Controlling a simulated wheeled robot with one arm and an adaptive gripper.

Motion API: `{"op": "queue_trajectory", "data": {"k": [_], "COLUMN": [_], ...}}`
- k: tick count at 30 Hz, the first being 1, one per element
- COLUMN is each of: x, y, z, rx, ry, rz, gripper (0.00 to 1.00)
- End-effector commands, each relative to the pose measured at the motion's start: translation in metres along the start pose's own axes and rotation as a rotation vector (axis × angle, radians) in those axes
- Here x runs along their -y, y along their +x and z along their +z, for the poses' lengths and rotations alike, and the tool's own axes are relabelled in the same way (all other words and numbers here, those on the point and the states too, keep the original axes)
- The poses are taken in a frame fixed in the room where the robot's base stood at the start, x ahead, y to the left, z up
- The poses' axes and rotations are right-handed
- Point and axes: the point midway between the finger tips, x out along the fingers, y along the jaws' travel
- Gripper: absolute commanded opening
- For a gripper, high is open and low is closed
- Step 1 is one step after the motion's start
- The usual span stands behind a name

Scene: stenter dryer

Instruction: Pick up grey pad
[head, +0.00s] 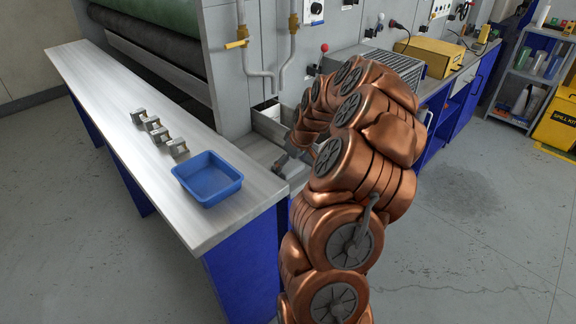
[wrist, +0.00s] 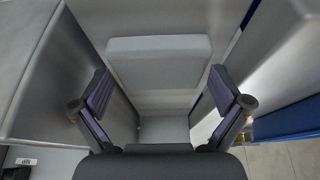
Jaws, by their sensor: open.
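My gripper (wrist: 160,88) is open, with one dark-padded finger to the left of the pad and one to the right. A gap shows between each finger and the pad, and nothing is held. In the head view my gripper (head: 286,160) is small and partly hidden by my copper-coloured arm, near the open drawer (head: 268,124) below the machine's panel. I cannot make out the pad in the head view.
A blue tray (head: 208,182) and several small grey metal blocks (head: 160,135) stand on the long steel bench (head: 95,75) at left. A grey machine panel (head: 228,75) rises behind the drawer. A yellow box (head: 430,56) sits further back. Floor at right is open.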

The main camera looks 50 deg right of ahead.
Motion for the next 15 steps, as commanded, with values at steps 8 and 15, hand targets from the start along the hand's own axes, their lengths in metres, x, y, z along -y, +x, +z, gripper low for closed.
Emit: {"op": "queue_trajectory", "data": {"k": [8, 15], "x": [0.0001, 0.0002], "y": [0.0010, 0.0010], "z": [0.0000, 0.0001], "rx": [-0.001, 0.000], "ry": [0.000, 0.000], "rz": [0.000, 0.000], "gripper": [0.94, 0.69]}}
